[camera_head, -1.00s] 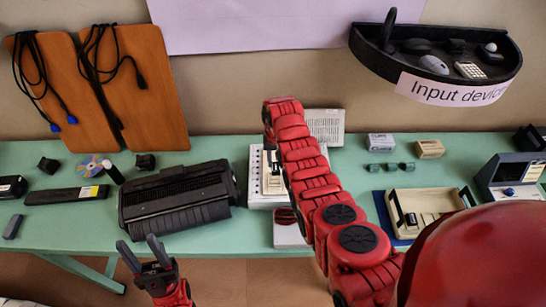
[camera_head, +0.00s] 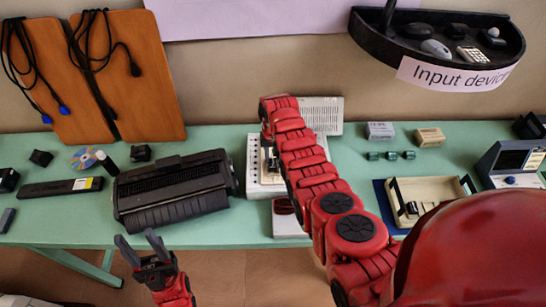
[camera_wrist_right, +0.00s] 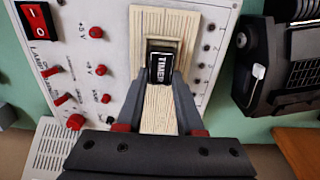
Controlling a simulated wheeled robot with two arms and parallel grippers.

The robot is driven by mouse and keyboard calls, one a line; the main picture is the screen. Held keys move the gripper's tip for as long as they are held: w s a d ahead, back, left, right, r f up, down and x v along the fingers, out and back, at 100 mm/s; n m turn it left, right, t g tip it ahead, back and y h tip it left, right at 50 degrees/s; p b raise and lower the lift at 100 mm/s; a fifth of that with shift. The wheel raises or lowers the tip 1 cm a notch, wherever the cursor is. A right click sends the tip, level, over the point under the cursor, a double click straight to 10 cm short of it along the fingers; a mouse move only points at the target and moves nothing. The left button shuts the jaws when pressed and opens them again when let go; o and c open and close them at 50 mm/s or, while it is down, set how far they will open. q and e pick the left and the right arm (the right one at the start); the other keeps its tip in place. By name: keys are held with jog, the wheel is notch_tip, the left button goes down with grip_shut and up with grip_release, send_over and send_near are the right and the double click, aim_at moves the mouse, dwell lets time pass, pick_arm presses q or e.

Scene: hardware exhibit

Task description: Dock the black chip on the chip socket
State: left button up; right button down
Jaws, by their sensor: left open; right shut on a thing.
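The black chip (camera_wrist_right: 161,68), marked TIMER, is between the fingertips of my right gripper (camera_wrist_right: 160,80), which is shut on it. The chip socket (camera_wrist_right: 166,46) is a beige recess in a ribbed beige strip on a white panel (camera_wrist_right: 110,20). The chip is at the recess; I cannot tell whether it is seated or just above it. In the head view the white panel (camera_head: 252,180) shows beside my right arm, which hides most of the gripper and chip. My left gripper (camera_head: 140,243) is open and empty in front of the table's front edge.
A black printer-like machine (camera_head: 175,192) stands left of the panel and shows at the right of the wrist view. A red-topped box (camera_head: 288,225) is in front of the panel. A beige tray (camera_head: 458,186) stands to the right. Red knobs (camera_wrist_right: 96,32) line the panel's left side.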

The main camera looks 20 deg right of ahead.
aim_at(273, 160)
jog(key=shift+b, duration=0.3)
dwell(0.8)
jog(key=shift+f+b, duration=0.55)
jog(key=shift+f, duration=0.15)
jog(key=c, duration=0.8)
grip_release()
jog(key=shift+r, duration=0.1)
jog(key=shift+r+p, duration=0.95)
jog(key=shift+r, duration=0.5)
jog(key=shift+r+p, duration=0.6)
jog(key=shift+r, duration=0.8)
notch_tip(273, 160, up, 5)
jog(key=shift+r+p, duration=0.1)
jog(key=shift+p, duration=0.4)
